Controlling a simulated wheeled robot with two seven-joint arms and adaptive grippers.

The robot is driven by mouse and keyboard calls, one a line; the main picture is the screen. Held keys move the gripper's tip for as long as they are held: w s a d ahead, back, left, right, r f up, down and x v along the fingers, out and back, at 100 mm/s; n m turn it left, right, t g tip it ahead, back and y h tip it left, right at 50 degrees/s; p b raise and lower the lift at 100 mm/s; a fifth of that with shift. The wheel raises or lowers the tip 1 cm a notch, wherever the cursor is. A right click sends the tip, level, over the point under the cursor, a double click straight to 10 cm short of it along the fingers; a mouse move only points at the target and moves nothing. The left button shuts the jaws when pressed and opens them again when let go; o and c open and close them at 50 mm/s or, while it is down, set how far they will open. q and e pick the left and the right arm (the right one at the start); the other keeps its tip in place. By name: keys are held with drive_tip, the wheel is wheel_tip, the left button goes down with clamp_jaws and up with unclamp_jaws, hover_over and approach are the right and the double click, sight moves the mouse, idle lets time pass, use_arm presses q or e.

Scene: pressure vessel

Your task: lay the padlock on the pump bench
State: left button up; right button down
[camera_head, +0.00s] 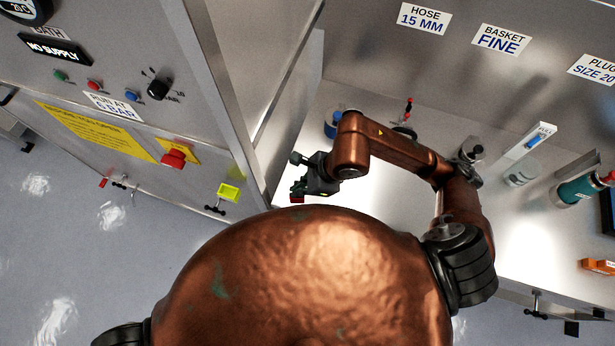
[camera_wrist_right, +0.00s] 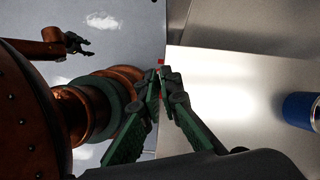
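My right gripper (camera_head: 299,192) hangs over the left edge of the pale steel pump bench (camera_head: 525,235), near the tall cabinet's side. Its fingers are nearly together, and a small red thing, seemingly the padlock (camera_head: 297,200), shows at their tips. In the right wrist view the fingertips (camera_wrist_right: 161,82) close around red bits; most of the padlock is hidden by the fingers. The bench (camera_wrist_right: 220,95) fills the right of that view. My left gripper (camera_wrist_right: 78,43) shows small at the upper left there, apparently open and empty above the floor; it is outside the head view.
A blue cylinder (camera_head: 332,124) stands on the bench behind my right gripper and shows in the wrist view (camera_wrist_right: 300,110). The control cabinet (camera_head: 130,125) rises left. The bench's middle is bare.

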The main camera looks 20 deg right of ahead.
drive_tip(key=w+d+f+m+p, duration=0.1)
drive_tip(key=w+d+f, duration=0.1)
drive_tip(key=w+f, duration=0.1)
drive_tip(key=w+d+f+m+p, duration=0.1)
drive_tip(key=w+d+f, duration=0.1)
drive_tip(key=w+f, duration=0.2)
drive_tip(key=w+d+f+m+t+p, duration=0.1)
drive_tip(key=w+d+f, duration=0.1)
drive_tip(key=w+f, duration=0.1)
drive_tip(key=shift+w+f+m+h, duration=0.3)
drive_tip(key=shift+w+m+h, duration=0.05)
drive_tip(key=shift+m+h, duration=0.05)
idle(0.4)
drive_tip(key=c, duration=2.2)
unclamp_jaws()
drive_tip(key=shift+o, duration=0.2)
drive_tip(key=shift+d+r, duration=0.1)
drive_tip(key=b+v, duration=0.1)
drive_tip(key=v, duration=1.1)
drive_tip(key=shift+b, duration=0.3)
